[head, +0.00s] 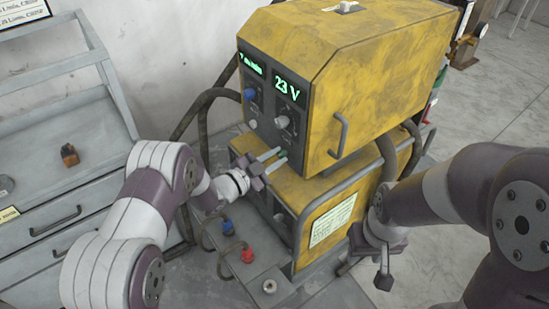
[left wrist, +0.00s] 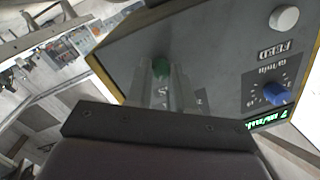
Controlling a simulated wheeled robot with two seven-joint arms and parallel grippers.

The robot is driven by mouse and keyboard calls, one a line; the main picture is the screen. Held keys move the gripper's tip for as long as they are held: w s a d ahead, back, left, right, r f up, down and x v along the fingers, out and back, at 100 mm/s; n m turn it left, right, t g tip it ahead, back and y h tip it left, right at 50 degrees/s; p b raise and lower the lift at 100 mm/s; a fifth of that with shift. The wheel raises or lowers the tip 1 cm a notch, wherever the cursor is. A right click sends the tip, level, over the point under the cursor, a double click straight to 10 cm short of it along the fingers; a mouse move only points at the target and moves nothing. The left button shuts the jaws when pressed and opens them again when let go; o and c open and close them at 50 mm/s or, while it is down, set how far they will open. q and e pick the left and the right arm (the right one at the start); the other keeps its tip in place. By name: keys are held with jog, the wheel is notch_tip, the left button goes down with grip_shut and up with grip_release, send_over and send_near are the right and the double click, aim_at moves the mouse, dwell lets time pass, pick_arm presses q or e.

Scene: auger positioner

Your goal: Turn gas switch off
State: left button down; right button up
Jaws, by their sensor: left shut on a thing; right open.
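The yellow welding machine (head: 370,70) has a grey front panel with a green switch (head: 283,154) low on it. My left gripper (head: 275,155) reaches the panel from the left and is shut on the green switch, its fingers on either side. In the left wrist view the green switch (left wrist: 161,68) shows between the left gripper's fingertips (left wrist: 163,85). The fingers hide part of the switch, so its exact setting cannot be told. My right gripper (head: 365,268) is open and empty, pointing down at the machine's right side.
A blue knob (head: 249,94) and a grey knob (head: 282,122) sit higher on the panel, below lit displays. Red (head: 247,254) and blue (head: 228,227) connectors with cables lie below. A grey drawer cart (head: 60,130) stands at left. Bare floor is at right.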

pick_arm(q)
jog(key=n, duration=0.3)
jog(key=shift+r+n+g+p, duration=0.1)
jog(key=shift+n+g+p, duration=0.2)
jog(key=shift+p, duration=0.05)
jog(key=n+p, duration=0.1)
jog(key=n, duration=0.3)
jog(key=shift+a+g, duration=0.1)
jog(key=shift+g, duration=0.3)
jog(key=n+p, duration=0.1)
jog(key=n, duration=0.2)
jog(key=shift+w, duration=0.1)
jog(key=shift+n+g+p, duration=0.4)
jog(key=shift+n+p, duration=0.25)
jog(key=shift+n, duration=1.25)
jog(key=c, duration=1)
grip_release()
jog(key=shift+a, duration=0.1)
jog(key=v, duration=0.4)
jog(key=b+v, duration=0.1)
jog(key=v, duration=0.7)
jog(key=shift+a+f, duration=0.2)
jog(key=shift+a, duration=0.15)
